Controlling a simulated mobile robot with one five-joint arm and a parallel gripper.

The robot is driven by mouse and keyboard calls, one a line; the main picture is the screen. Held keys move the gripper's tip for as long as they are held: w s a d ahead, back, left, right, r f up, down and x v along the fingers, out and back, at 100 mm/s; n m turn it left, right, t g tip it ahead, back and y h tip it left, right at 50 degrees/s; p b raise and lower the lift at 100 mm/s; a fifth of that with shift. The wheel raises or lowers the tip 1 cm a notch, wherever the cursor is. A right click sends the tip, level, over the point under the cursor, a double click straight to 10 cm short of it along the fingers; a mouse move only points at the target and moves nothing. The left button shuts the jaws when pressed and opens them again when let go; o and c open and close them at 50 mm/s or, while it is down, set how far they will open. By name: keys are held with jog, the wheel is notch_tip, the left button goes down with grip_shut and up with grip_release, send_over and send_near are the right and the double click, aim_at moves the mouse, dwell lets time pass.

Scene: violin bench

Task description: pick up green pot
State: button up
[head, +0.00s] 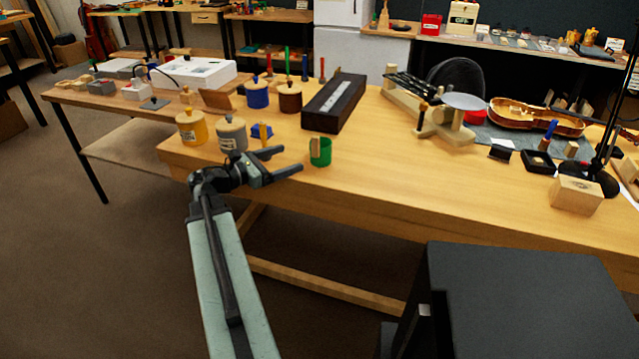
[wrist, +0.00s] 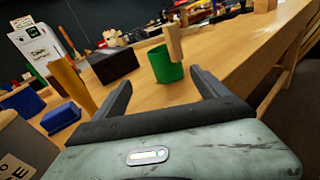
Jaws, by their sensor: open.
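The green pot (head: 324,155) is a small green cup standing on the wooden bench near its front edge, with a wooden piece sticking up at its rim. In the wrist view the green pot (wrist: 162,66) stands upright just ahead, beyond and roughly between the two fingers. My gripper (head: 291,160) is open and empty, with its fingers pointing right towards the pot in the head view. In the wrist view the fingers of my gripper (wrist: 160,84) are spread apart and do not appear to touch the pot.
A long dark box (head: 334,104) lies behind the pot. A violin (head: 535,117) lies at the right. The bench right of the pot is clear.

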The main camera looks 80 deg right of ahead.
aim_at(327, 145)
jog(key=shift+s+d+f+g, duration=0.1)
jog(key=shift+s+d+g, duration=0.1)
jog(key=shift+s, duration=0.35)
jog(key=shift+s+d+f+g, duration=0.1)
jog(key=shift+s+d+g, duration=0.1)
jog(key=shift+s, duration=0.3)
jog(key=shift+s+d+r+n, duration=0.1)
jog(key=shift+s+r+n, duration=0.2)
jog(key=shift+r, duration=0.1)
jog(key=x, duration=1.1)
jog(key=shift+s+d+f, duration=0.1)
jog(key=shift+s+d, duration=0.1)
jog(key=shift+d, duration=0.15)
jog(key=c, duration=1.3)
